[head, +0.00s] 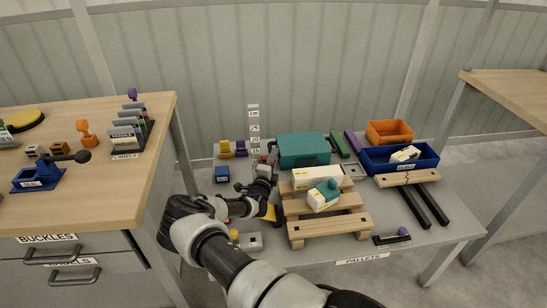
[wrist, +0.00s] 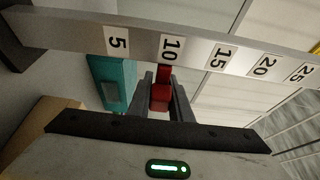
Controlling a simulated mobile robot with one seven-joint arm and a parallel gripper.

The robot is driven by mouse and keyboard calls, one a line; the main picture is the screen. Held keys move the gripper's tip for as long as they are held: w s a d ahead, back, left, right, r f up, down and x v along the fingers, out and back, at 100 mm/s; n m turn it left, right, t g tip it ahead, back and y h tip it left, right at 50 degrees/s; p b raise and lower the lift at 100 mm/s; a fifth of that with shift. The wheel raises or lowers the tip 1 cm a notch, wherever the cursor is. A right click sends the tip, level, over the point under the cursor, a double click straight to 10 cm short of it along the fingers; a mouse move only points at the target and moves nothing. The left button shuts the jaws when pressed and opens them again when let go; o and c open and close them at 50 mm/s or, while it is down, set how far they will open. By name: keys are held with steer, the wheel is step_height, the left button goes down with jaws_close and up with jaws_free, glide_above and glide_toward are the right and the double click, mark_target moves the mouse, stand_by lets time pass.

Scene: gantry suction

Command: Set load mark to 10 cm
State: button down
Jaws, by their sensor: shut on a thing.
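An upright scale (head: 253,128) with number plates stands at the back of the low table. It crosses the top of the wrist view as a grey bar (wrist: 75,36) with plates 5, 10, 15, 20 and 25. The red load mark (wrist: 160,98) has its narrow tip at the bar's edge, just below the 10 plate (wrist: 170,48), slightly toward the 5 side. My gripper (wrist: 163,84) is shut on the red mark, one dark finger on each side. In the head view my gripper (head: 267,171) is beside the scale's lower part, and the mark is hardly visible there.
A teal box (head: 303,149) stands right of the scale; it also shows in the wrist view (wrist: 106,75). A wooden pallet (head: 330,225) carries white and teal packages. Blue (head: 400,165) and orange (head: 390,132) bins stand behind right. A wooden bench (head: 100,195) is at left.

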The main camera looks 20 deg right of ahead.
steer(key=c, duration=1.6)
jaws_free()
steer(key=p+v, duration=0.3)
steer(key=v, duration=1.4)
steer(key=shift+s+r+p, duration=0.1)
steer(key=shift+s+p, duration=0.15)
steer(key=shift+p, duration=0.15)
